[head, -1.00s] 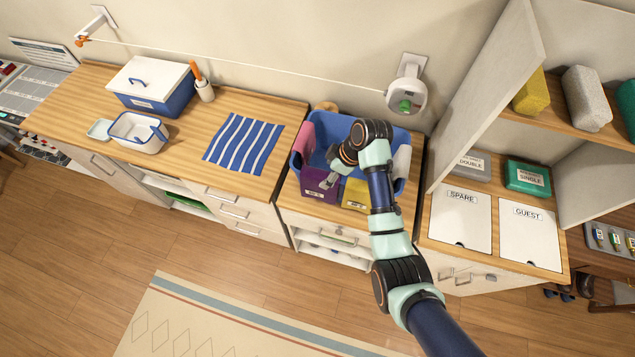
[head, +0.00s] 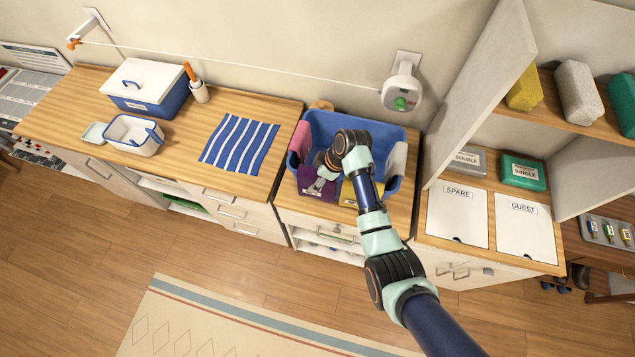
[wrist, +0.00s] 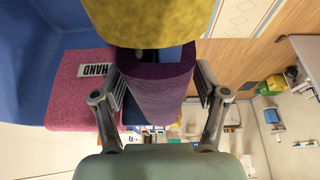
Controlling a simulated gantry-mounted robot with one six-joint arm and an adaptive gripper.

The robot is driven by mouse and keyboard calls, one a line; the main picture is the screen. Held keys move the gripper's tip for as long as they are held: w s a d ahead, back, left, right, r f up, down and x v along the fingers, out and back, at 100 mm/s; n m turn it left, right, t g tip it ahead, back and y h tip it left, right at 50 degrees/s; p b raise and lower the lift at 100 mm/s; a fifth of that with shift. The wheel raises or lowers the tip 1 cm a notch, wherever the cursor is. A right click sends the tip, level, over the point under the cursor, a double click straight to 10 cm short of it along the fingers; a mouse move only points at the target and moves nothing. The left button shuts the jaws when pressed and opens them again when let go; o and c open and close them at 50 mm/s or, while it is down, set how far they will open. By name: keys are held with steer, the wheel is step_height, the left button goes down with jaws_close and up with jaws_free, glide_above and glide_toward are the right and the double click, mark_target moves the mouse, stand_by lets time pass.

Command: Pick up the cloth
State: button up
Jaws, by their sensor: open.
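Several cloths hang over the rim of a blue bin (head: 335,122) on the counter. A purple cloth (head: 310,191) is at the front left, a yellow one (head: 349,196) beside it, a pink one (head: 299,146) on the left side and a pale one (head: 398,160) on the right. My gripper (head: 318,185) is at the purple cloth. In the wrist view my open gripper (wrist: 160,92) has one finger on each side of the purple cloth (wrist: 158,92). The yellow cloth (wrist: 150,22) and the pink cloth labelled HAND (wrist: 75,92) are close by. Contact cannot be told.
A blue-striped cloth (head: 240,144) lies flat on the left counter. A blue box with a white lid (head: 146,84) and a small white basket (head: 135,134) stand farther left. A tall open cabinet wall (head: 480,100) rises to the right of the bin.

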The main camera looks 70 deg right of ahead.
steer(key=shift+c, duration=0.3)
steer(key=c, duration=1.3)
steer(key=shift+o, duration=0.2)
step_height(320, 180, up, 20)
steer(key=p, duration=0.3)
steer(key=shift+r, duration=0.25)
steer(key=shift+w, duration=0.1)
